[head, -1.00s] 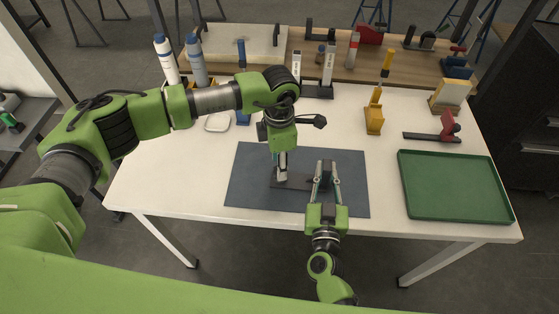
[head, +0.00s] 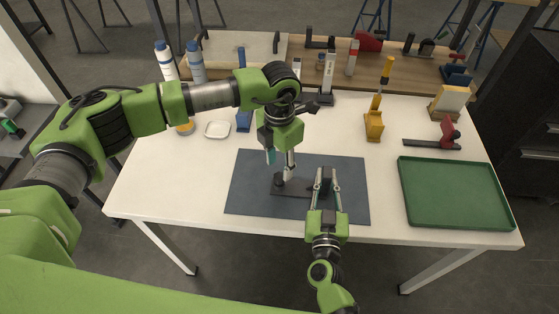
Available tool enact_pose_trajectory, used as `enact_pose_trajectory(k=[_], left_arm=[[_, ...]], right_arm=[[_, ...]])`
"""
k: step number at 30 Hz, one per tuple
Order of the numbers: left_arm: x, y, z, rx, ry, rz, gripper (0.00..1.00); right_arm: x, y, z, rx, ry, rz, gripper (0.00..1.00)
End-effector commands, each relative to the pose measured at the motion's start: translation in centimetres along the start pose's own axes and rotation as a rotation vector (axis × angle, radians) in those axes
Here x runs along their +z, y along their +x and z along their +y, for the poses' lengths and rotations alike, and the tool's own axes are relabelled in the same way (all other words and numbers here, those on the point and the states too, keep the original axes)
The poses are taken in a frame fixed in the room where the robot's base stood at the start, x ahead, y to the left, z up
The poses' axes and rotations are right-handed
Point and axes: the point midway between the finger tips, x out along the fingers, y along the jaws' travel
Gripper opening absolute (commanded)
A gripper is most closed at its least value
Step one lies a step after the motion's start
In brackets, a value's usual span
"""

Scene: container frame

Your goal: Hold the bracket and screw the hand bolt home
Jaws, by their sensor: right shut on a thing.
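The dark bracket (head: 297,193) lies on the blue-grey mat (head: 250,201), with its upright part at the right. My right gripper (head: 327,178) comes from the front and is shut on the bracket, one finger each side of the upright part. A small dark knob, apparently the hand bolt (head: 279,180), shows at the bracket's left end. How deep it sits cannot be told. My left gripper (head: 281,163) is above that end, fingers spread apart and pointing down. It looks empty and clear of the knob.
A green tray (head: 405,190) lies at the right of the white table (head: 170,185). A yellow holder (head: 374,127), a red-and-black clamp (head: 445,138), a small white dish (head: 217,130) and a blue block (head: 244,121) stand behind the mat. The table's front left is clear.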

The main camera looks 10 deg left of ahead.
Motion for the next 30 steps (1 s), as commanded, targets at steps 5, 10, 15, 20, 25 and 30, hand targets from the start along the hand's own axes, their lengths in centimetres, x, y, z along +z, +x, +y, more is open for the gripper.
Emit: enact_pose_trajectory(k=[5,10,15,20,25,30], left_arm=[[-0.1,2.8,-0.1,-0.001,0.001,0.004,0.38],[-0.1,5.3,-0.1,-0.001,0.001,0.002,0.38],[0.0,6.9,-0.1,-0.001,0.001,0.001,0.38],[0.0,7.3,0.0,0.001,0.002,0.001,0.38],[0.0,7.3,0.0,0.001,0.002,0.000,0.38],[0.0,7.3,0.0,0.001,0.002,0.000,0.04]], right_arm=[[-0.1,0.0,0.0,0.000,0.000,0.001,0.00],[-0.1,0.0,0.0,0.000,0.000,0.001,0.00],[-0.1,0.0,0.0,0.000,0.000,0.001,0.00],[-0.1,0.0,0.0,0.000,0.000,0.001,0.00],[-0.1,0.0,0.0,0.000,0.000,0.001,0.00],[-0.1,0.0,0.0,0.000,0.000,0.001,0.00]])
